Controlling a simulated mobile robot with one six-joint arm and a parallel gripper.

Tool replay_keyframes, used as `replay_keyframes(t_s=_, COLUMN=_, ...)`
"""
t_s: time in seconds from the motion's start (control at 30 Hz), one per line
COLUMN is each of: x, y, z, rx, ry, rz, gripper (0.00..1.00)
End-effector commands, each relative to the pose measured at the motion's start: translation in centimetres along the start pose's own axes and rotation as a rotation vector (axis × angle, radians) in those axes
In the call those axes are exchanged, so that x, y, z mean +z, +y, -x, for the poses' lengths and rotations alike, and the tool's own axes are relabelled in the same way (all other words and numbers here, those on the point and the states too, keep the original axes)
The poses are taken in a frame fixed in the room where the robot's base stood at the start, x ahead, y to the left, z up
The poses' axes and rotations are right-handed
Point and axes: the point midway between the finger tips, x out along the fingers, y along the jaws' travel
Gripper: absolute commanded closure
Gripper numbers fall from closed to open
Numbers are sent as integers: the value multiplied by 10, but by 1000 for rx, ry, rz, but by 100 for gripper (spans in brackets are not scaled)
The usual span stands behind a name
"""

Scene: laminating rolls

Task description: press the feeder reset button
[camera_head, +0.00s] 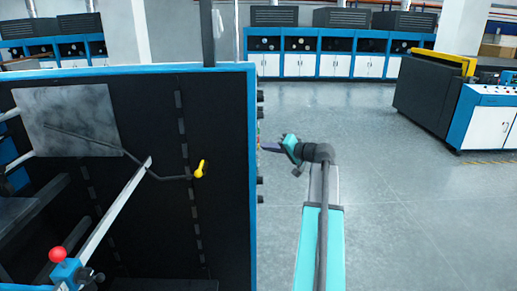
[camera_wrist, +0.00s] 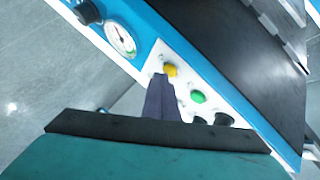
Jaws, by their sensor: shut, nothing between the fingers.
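A white control panel (camera_wrist: 185,82) with a yellow button (camera_wrist: 170,71) and a green button (camera_wrist: 198,97) shows in the wrist view. No readable label shows which one is the feeder reset button. My gripper (camera_wrist: 160,80) is shut and empty, its fingertips just beside the yellow button; I cannot tell whether they touch it. In the head view my gripper (camera_head: 268,147) points left at the side face of the blue and black machine (camera_head: 220,120), where the buttons show only edge-on.
A red-topped lever (camera_head: 58,255) stands at lower left. Open grey floor (camera_head: 400,210) lies to the right.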

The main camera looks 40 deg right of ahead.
Motion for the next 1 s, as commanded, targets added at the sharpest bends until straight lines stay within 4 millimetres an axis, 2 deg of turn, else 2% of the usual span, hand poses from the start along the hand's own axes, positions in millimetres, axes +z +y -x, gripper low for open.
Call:
replay_keyframes(t_s=0.73, x=-7, y=7, z=9, rx=0, ry=1, rz=0, gripper=100)
replay_keyframes(t_s=1.0, x=-15, y=15, z=19, rx=0, ry=2, rz=0, gripper=100)
